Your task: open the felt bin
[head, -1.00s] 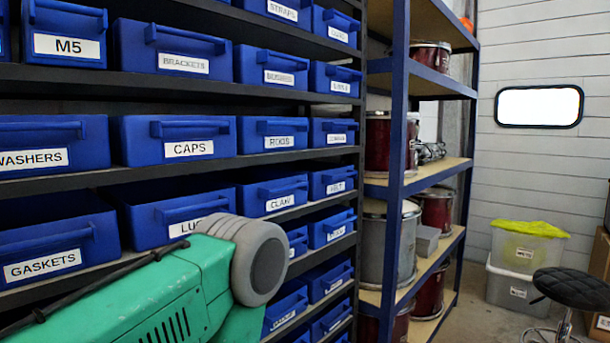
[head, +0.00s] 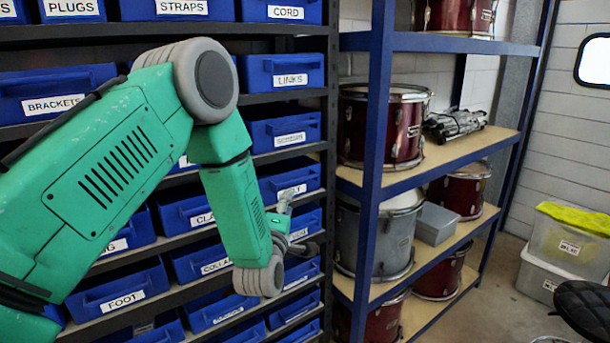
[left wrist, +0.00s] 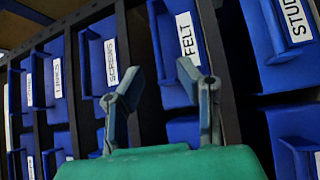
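The felt bin (head: 283,182) is a blue drawer in the right column of the rack, below a bin with a long label. Its label is too small to read in the head view. In the left wrist view the felt bin (left wrist: 172,55) shows its FELT label upright along its front. My left gripper (head: 298,222) is near the front of this column, slightly below the felt bin's label. In the left wrist view the two fingers of my left gripper (left wrist: 158,82) stand apart with nothing visible between them. Whether they touch the bin cannot be told. My right gripper is out of view.
The studs bin (left wrist: 285,50) and screws bin (left wrist: 100,60) flank the felt bin in the left wrist view. Blue shelving (head: 372,140) with drums stands right of the rack. Clear boxes (head: 565,245) and a black stool (head: 585,305) are at far right.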

